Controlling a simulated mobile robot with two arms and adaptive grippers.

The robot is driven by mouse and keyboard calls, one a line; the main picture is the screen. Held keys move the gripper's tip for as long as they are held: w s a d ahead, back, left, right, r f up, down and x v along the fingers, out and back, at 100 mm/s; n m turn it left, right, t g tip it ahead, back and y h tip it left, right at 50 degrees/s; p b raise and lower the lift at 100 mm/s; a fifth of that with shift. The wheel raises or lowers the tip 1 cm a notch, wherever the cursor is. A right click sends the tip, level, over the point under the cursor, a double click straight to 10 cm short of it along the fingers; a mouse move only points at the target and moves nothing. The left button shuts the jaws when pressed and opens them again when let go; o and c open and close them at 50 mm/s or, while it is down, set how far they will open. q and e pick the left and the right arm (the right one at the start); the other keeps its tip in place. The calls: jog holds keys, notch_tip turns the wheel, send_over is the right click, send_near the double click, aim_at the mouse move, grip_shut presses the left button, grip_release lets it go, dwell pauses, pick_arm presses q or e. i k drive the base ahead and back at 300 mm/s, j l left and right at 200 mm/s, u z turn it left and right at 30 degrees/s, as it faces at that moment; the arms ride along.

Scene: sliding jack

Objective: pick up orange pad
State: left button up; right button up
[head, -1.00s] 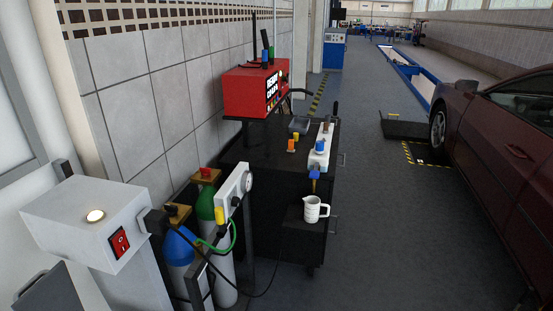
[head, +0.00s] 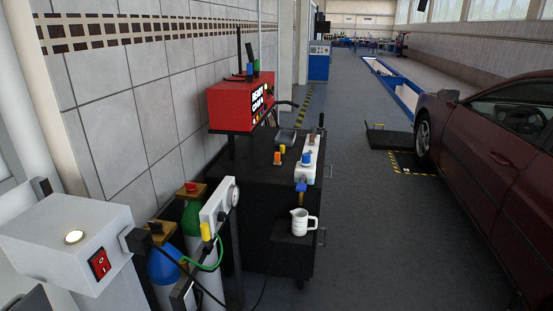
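A small orange object (head: 277,158) stands on the top of a black cart (head: 252,172), near its middle. It is too small to tell for sure that it is the orange pad. A small yellow piece (head: 282,149) stands right behind it. A white device with a blue knob (head: 307,160) lies to its right along the cart's edge. Neither of my grippers is in view.
A red machine (head: 242,106) stands left of the cart top. A white jug (head: 303,222) sits on a lower front ledge. Gas cylinders (head: 165,265) and a white switch box (head: 70,235) stand nearer left. A dark red car (head: 490,165) is at right; the floor (head: 375,240) between is clear.

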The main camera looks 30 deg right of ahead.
aim_at(278, 154)
jog(key=i+l+u, duration=0.1)
jog(key=l, duration=0.35)
jog(key=i+l+u, duration=0.1)
jog(key=l, duration=0.35)
jog(key=i+l+u, duration=0.1)
jog(key=i+l, duration=0.15)
jog(key=l, duration=0.2)
jog(key=i+l, duration=0.15)
jog(key=l, duration=0.35)
jog(key=i+l+u, duration=0.15)
jog(key=l, duration=0.3)
